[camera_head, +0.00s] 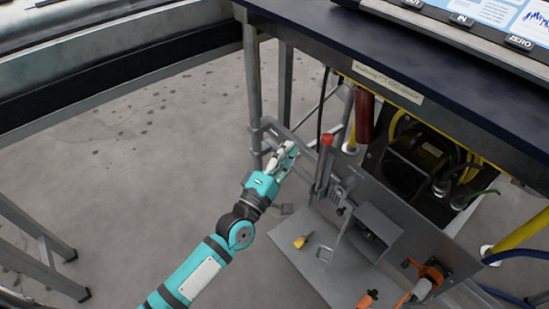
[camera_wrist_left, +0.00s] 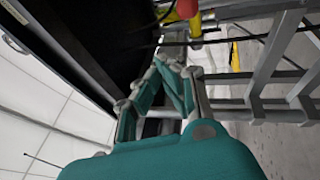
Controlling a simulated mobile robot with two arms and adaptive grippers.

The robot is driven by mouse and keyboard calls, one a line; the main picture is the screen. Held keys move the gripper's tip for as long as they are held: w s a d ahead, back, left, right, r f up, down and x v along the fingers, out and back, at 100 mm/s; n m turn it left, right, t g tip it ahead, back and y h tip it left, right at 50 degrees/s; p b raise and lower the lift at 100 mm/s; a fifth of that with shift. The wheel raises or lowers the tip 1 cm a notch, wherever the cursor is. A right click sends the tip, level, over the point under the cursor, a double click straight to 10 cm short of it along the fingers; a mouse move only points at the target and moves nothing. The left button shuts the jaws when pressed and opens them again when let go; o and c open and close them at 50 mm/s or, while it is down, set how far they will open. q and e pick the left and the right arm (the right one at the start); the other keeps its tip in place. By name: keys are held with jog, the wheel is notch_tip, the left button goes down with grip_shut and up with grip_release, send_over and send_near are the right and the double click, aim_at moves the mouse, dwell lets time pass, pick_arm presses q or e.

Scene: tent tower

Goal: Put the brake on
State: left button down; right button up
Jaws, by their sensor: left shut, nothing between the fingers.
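A grey upright lever with a red knob (camera_head: 327,140) stands beside the metal frame under the dark table; I cannot tell for certain that it is the brake. A red end on a yellow part shows at the top of the left wrist view (camera_wrist_left: 188,9); I cannot tell whether it is the same thing. My left gripper (camera_head: 290,150) is shut and empty, a little to the left of the red knob in the head view, with a visible gap between them. In the left wrist view its fingers (camera_wrist_left: 172,68) are together. My right gripper is not in view.
The dark table top (camera_head: 400,70) overhangs the lever. A table leg (camera_head: 252,95) and frame bars stand close to my left gripper. A grey lower plate (camera_head: 318,250) carries a yellow-handled tool (camera_head: 301,241) and orange clamps (camera_head: 428,275). The floor (camera_head: 130,190) to the left is open.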

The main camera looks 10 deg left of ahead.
pick_arm(q)
jog(key=shift+s+a+r, duration=0.1)
jog(key=shift+s+a, duration=0.15)
jog(key=shift+s, duration=0.4)
jog(key=shift+s+a+r, duration=0.1)
jog(key=shift+s+a, duration=0.2)
jog(key=shift+s, duration=0.35)
jog(key=shift+s+a, duration=0.25)
jog(key=shift+s, duration=0.4)
